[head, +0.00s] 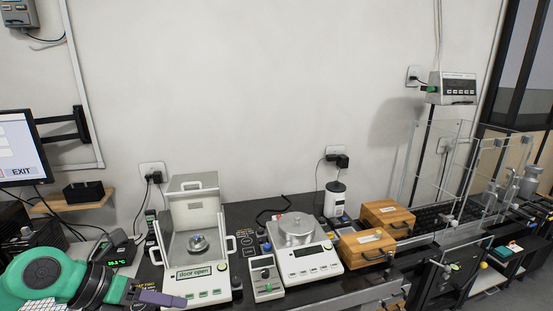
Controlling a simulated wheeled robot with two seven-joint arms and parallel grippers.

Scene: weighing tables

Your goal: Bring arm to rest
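My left arm comes in at the lower left, green with a dark joint. My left gripper (160,299) is low in front of the left balance, near the black table's front edge. A flat purple-grey piece shows at its end; I cannot tell whether its fingers are apart or closed, or whether it holds anything. My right gripper is not in view.
A balance (195,291) reading "door open" stands just beyond my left gripper, with a small metal object (199,244) inside. Right of it are a small meter (265,278), a second balance (309,265) and wooden boxes (366,247). A monitor (20,150) is at left.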

